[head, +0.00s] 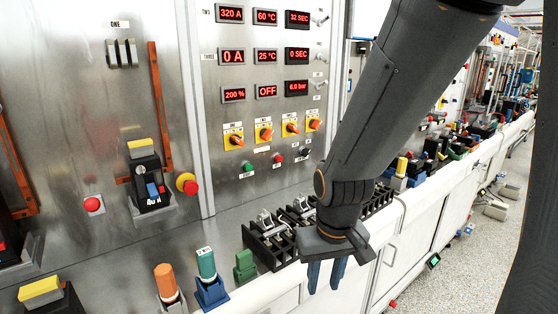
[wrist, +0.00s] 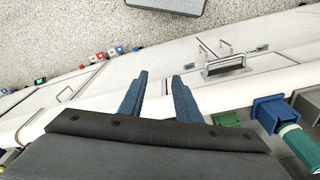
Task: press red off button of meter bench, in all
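A small red button (head: 278,158) sits on the metal meter panel (head: 222,125), between a green button (head: 248,167) and a dark button (head: 305,152). Its label is too small to read. The panel carries red-lit displays, one reading OFF (head: 266,91). My gripper (head: 326,274) hangs pointing down in front of the bench's front edge, below and to the right of the red button and well apart from it. In the wrist view, the blue fingers of my gripper (wrist: 160,76) are spread with nothing between them. The red button is not in the wrist view.
Another red button (head: 93,204) and a yellow-collared red mushroom button (head: 187,184) are on the left panel. Black terminal blocks (head: 268,243) and coloured plugs (head: 206,264) stand along the bench ledge. Several yellow rotary switches (head: 264,132) sit above the button row. Speckled floor lies right.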

